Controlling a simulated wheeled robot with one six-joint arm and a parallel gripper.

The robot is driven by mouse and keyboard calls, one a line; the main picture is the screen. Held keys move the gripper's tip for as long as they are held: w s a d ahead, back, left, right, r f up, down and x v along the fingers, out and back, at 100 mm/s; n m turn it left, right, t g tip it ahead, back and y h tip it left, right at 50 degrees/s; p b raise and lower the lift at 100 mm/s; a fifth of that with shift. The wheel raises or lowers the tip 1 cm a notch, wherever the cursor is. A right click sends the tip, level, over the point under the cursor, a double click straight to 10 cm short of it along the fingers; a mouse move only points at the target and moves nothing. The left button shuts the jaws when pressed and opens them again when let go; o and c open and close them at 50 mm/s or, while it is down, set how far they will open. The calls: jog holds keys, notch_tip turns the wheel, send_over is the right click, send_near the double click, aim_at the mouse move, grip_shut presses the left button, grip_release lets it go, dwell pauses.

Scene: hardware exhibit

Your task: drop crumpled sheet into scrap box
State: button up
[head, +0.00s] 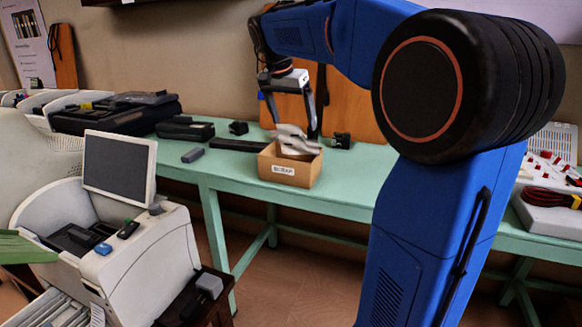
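The scrap box (276,170) is a small open brown cardboard box with a white label, standing on the green table. The crumpled sheet (297,140) is pale grey-white. It sits at the mouth of the box, its lower part behind the front wall and its top sticking up above the rim. My gripper (294,127) is right above the box, pointing down. Its two dark fingers are spread wide apart, with their tips close to the top of the sheet. I cannot tell whether a finger touches the sheet.
An orange-brown board (345,100) stands behind. A white machine with a screen (119,165) stands front left. My blue arm covers the right.

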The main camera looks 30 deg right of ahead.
jog(key=v, duration=1.7)
jog(key=shift+r, duration=0.2)
jog(key=s+a+f+n+t+y, duration=0.1)
jog(key=s+a+f+n, duration=0.2)
jog(key=s+f, duration=0.6)
jog(key=s+a+f+n+t+y, duration=0.1)
jog(key=s+a+f+n, duration=0.2)
jog(key=s+f, duration=0.7)
jog(key=s+a+f+n+y, duration=0.2)
jog(key=s+f+n, duration=0.4)
jog(key=f, duration=1.4)
jog(key=s+a, duration=0.1)
jog(key=s, duration=0.2)
jog(key=shift+s+n+t, duration=0.3)
jog(key=shift+t, duration=0.1)
